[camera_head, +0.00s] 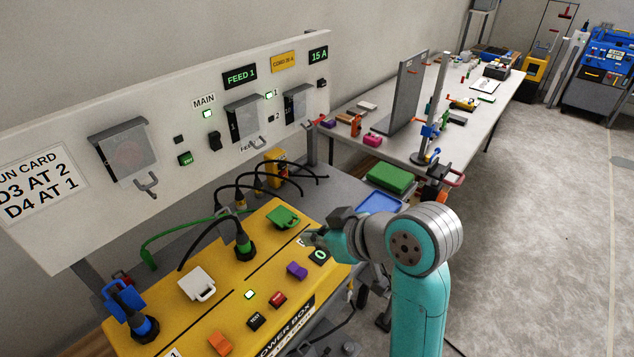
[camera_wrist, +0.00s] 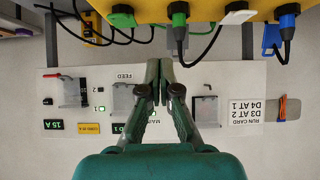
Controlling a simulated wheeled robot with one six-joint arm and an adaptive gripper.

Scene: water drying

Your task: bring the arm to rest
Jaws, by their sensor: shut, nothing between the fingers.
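My gripper (camera_head: 309,238) is at the end of my teal arm, over the right end of the yellow power box (camera_head: 215,290) in the head view. In the wrist view my gripper (camera_wrist: 164,100) has its fingers together with nothing between them. The wrist view is upside down and shows the white panel (camera_wrist: 235,82) beyond the fingers and the yellow box (camera_wrist: 210,8) along the top edge. My arm hides part of the box's right end in the head view. I cannot tell the exact gap between the fingers and the box.
The power box carries a green plug (camera_head: 243,244), a blue plug (camera_head: 142,325) and raised covers with black cables looping behind. A white panel (camera_head: 60,130) with switches stands at the back. A long table (camera_head: 405,150) with tools is beyond. Open floor (camera_head: 530,220) lies right.

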